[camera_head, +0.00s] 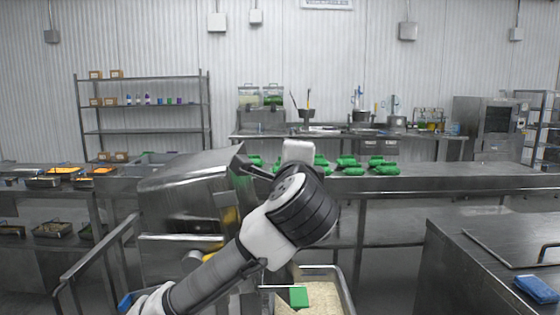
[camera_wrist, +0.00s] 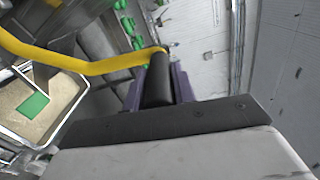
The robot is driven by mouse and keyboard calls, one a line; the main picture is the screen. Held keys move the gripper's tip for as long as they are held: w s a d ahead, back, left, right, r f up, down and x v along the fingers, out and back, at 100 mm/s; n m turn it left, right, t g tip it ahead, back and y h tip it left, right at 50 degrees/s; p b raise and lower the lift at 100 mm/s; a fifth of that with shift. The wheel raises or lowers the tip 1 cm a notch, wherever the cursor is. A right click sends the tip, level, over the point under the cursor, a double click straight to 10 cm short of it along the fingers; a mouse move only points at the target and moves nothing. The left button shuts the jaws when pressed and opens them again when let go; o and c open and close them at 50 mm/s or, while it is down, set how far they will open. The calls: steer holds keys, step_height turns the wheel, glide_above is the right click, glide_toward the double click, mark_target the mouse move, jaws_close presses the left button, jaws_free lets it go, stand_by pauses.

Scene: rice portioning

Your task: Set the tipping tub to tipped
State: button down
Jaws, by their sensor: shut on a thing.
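The steel tipping tub (camera_head: 185,190) stands left of centre in the head view, behind my arm. It looks tilted, but how far it is turned I cannot tell. In the wrist view a curved yellow lever (camera_wrist: 85,66) runs in from the left to a black grip (camera_wrist: 157,82). My gripper (camera_wrist: 163,84), with purple fingers on both sides, is shut on that black grip. In the head view my wrist hides the gripper and the grip.
A steel tray of rice (camera_head: 347,295) with a green piece (camera_head: 299,297) stands low in front; the tray also shows in the wrist view (camera_wrist: 84,88). Several green items (camera_head: 347,162) lie on the bench behind. A steel table (camera_head: 470,270) with a blue object (camera_head: 536,289) stands at right.

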steer(key=shift+d+f, duration=0.1)
steer(key=shift+d, duration=0.05)
steer(key=c, duration=1.1)
jaws_free()
steer(key=shift+c, duration=0.2)
steer(key=s+b, duration=0.3)
steer(key=s, duration=1.1)
steer(key=shift+a, duration=0.3)
steer(key=shift+w, duration=0.1)
